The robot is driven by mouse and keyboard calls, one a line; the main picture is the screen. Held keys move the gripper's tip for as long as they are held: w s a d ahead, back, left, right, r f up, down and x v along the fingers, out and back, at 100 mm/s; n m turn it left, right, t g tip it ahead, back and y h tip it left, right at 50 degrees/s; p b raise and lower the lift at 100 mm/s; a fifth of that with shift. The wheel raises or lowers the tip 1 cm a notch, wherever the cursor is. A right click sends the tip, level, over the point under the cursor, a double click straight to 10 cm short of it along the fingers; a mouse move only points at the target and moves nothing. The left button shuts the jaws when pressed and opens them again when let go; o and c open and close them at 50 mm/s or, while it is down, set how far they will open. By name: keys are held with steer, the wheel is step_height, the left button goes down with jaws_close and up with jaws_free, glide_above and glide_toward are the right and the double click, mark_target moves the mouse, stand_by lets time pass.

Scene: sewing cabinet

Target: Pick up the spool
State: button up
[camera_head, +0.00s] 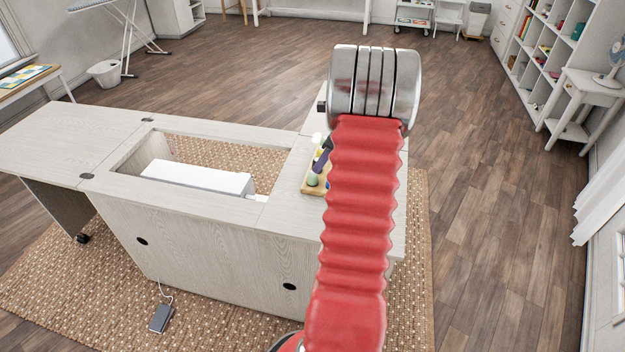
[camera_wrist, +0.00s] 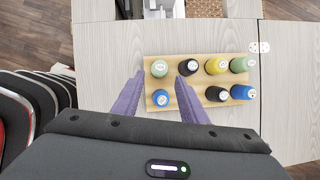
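Several spools stand on a wooden rack (camera_wrist: 203,105) in the wrist view. The back row has a pale green spool (camera_wrist: 160,68), a black one (camera_wrist: 188,68), a yellow one (camera_wrist: 216,66) and another green one (camera_wrist: 239,65). The front row has a blue spool (camera_wrist: 161,98), a black one (camera_wrist: 217,93) and a blue one (camera_wrist: 243,92). My gripper (camera_wrist: 160,79) is open, its two purple fingers apart, with the left green and blue spools visible between them. Contact cannot be told. In the head view my red arm hides part of the rack (camera_head: 318,190).
The rack sits on the right side of the pale wooden sewing cabinet (camera_head: 215,215). A recess with a white machine part (camera_head: 195,177) lies to its left. A small white two-holed item (camera_wrist: 259,47) is behind the rack. Bare tabletop lies right of the rack.

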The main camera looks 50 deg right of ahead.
mark_target(313, 174)
steer(key=shift+x, duration=1.65)
steer(key=shift+f, duration=0.1)
steer(key=shift+x, duration=2.5)
steer(key=shift+w, duration=0.1)
steer(key=shift+c, duration=0.6)
steer(key=c, duration=0.7)
step_height(313, 174, up, 10)
steer(key=shift+r, duration=0.1)
